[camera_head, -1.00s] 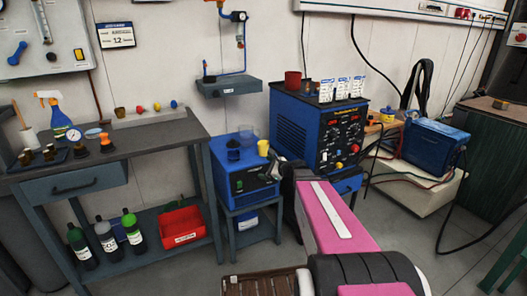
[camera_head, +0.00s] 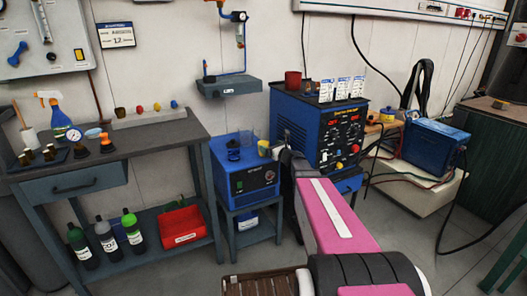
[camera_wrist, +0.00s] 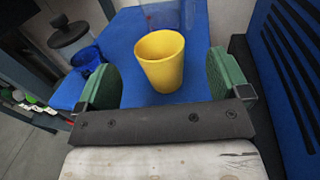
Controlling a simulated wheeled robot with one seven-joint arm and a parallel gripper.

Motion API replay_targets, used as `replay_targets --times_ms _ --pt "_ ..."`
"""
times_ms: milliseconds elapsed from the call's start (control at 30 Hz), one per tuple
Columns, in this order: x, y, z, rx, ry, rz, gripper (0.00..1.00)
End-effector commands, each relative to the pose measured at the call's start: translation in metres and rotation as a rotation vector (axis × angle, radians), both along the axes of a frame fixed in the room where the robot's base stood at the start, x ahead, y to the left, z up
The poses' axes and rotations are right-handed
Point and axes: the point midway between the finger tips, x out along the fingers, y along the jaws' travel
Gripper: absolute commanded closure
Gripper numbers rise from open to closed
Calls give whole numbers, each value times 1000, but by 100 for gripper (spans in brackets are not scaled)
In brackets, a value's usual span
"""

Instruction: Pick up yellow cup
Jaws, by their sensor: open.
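The yellow cup (camera_head: 263,148) stands upright on top of the small blue machine (camera_head: 247,181), left of the large welder. In the wrist view the yellow cup (camera_wrist: 161,62) is between the two green finger pads of my open gripper (camera_wrist: 164,80). I see no clear contact; a gap shows on each side of the cup. In the head view my gripper (camera_head: 282,152) is at the right edge of the blue machine's top, close beside the cup.
The large blue welder (camera_head: 320,131) rises close on the right, with a red cup (camera_head: 293,81) on top. The workbench (camera_head: 110,152) is at left.

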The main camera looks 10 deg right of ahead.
Motion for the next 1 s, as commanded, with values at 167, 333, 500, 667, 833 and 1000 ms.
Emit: replay_targets --times_ms 167,333,500,667,833,1000 --pt "15 9 -3 0 0 2 6" --pt "37 21 -5 -1 0 1 6" --pt "44 26 -5 0 0 1 6" --pt "43 26 -5 -1 0 0 9" --pt "42 26 -5 -1 0 1 58" --pt "42 26 -4 -1 0 1 59"
